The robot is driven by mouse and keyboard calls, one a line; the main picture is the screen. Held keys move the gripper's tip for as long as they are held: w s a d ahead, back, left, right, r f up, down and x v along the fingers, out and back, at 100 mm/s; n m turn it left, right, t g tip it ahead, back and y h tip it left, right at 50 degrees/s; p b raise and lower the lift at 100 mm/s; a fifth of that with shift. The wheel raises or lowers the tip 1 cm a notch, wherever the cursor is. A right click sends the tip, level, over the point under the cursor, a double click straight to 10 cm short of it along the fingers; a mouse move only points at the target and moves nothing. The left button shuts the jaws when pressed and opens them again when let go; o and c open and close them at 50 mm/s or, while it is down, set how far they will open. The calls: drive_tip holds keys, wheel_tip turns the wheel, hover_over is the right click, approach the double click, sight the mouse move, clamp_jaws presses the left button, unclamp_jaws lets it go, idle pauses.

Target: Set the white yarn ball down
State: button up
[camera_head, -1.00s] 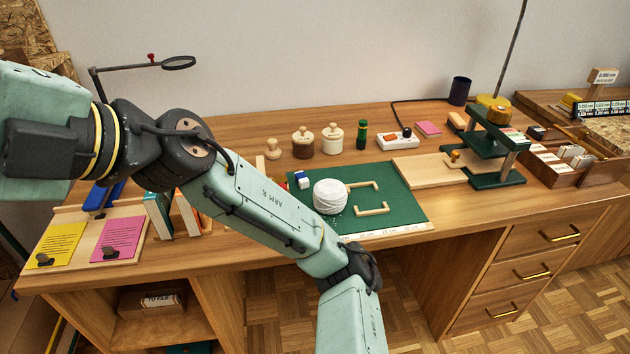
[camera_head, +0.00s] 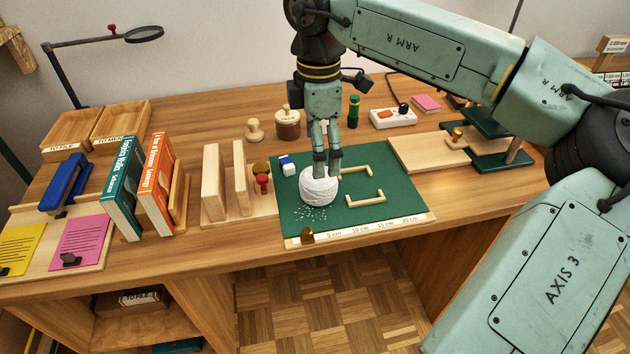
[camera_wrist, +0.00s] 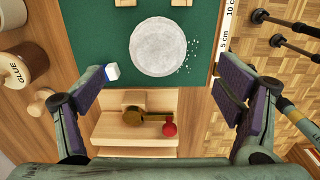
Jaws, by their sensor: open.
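The white yarn ball (camera_head: 319,188) rests on the green cutting mat (camera_head: 395,210), near its left part, with small white specks beside it. It also shows in the wrist view (camera_wrist: 158,46), whole and clear of the fingers. My gripper (camera_head: 327,164) points down over the ball's upper back side in the head view; whether a fingertip touches it I cannot tell. In the wrist view my gripper (camera_wrist: 160,95) has its two fingers wide apart with nothing between their pads.
A blue-and-white block (camera_head: 287,166) lies left of the ball. Two wooden bracket handles (camera_head: 365,198) lie to its right. A ruler strip (camera_head: 370,231) lines the front edge. The mat's right part is bare.

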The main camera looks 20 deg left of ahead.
sight(318, 182)
wheel_tip(318, 182, down, 4)
drive_tip(key=shift+s+a+f, duration=0.1)
drive_tip(key=shift+w+f+p, duration=0.15)
drive_tip(key=shift+f+p, duration=0.4)
drive_tip(key=shift+f, duration=0.75)
drive_tip(key=shift+w+f+p, duration=0.1)
drive_tip(key=shift+f+p, duration=0.4)
drive_tip(key=shift+f, duration=0.8)
drive_tip(key=c, duration=1.4)
drive_tip(key=shift+o, duration=0.2)
drive_tip(key=shift+r, duration=0.15)
